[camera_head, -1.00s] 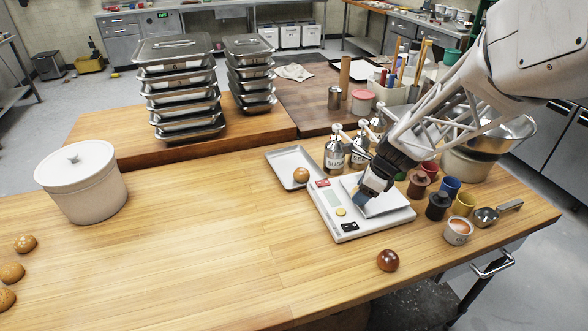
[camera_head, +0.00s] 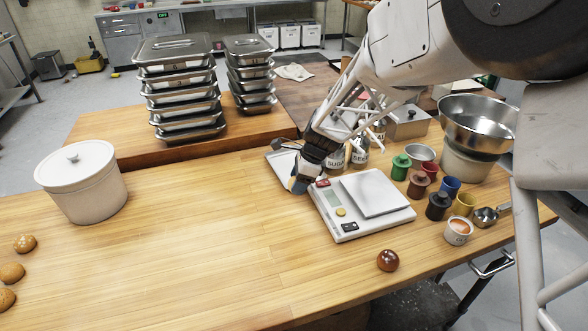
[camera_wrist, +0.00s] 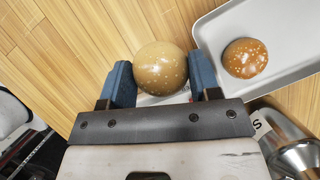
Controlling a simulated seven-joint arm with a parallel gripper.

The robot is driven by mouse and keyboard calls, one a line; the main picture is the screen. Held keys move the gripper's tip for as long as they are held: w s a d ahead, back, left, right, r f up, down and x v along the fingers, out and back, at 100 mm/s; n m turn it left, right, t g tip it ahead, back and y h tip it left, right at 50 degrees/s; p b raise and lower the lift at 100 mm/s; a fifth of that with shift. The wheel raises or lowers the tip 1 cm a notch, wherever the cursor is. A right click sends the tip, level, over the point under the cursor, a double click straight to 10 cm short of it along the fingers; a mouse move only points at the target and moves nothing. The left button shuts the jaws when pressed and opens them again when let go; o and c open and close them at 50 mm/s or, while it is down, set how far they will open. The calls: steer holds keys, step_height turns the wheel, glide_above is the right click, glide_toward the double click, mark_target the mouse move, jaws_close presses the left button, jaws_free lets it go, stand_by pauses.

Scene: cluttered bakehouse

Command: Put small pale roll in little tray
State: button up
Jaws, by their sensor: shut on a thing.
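The small pale roll (camera_wrist: 161,68), light tan with small specks, is between the two blue fingertips of my gripper (camera_wrist: 160,82) in the wrist view. My gripper is shut on it. In the head view my gripper (camera_head: 298,184) points down between the little tray and the scale, hiding the roll. The little tray (camera_head: 280,153) is grey metal and partly covered by my gripper. In the wrist view the tray (camera_wrist: 212,30) is right of the held roll, with a darker seeded roll (camera_wrist: 245,58) in it.
A white scale (camera_head: 348,229) with a bare plate is just right of my gripper. Shakers (camera_head: 360,152) stand behind it. A shiny brown roll (camera_head: 388,260) lies in front. The table's middle left is clear up to a white lidded pot (camera_head: 82,190).

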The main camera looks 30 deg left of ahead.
steer(key=shift+w+a, duration=0.1)
stand_by(0.3)
glide_above(283, 170)
steer(key=d, duration=0.1)
steer(key=shift+w+f, duration=0.4)
steer(key=shift+f, duration=0.3)
steer(key=shift+f, duration=1.75)
steer(key=shift+f, duration=0.2)
steer(key=o, duration=0.7)
steer(key=shift+r, duration=0.15)
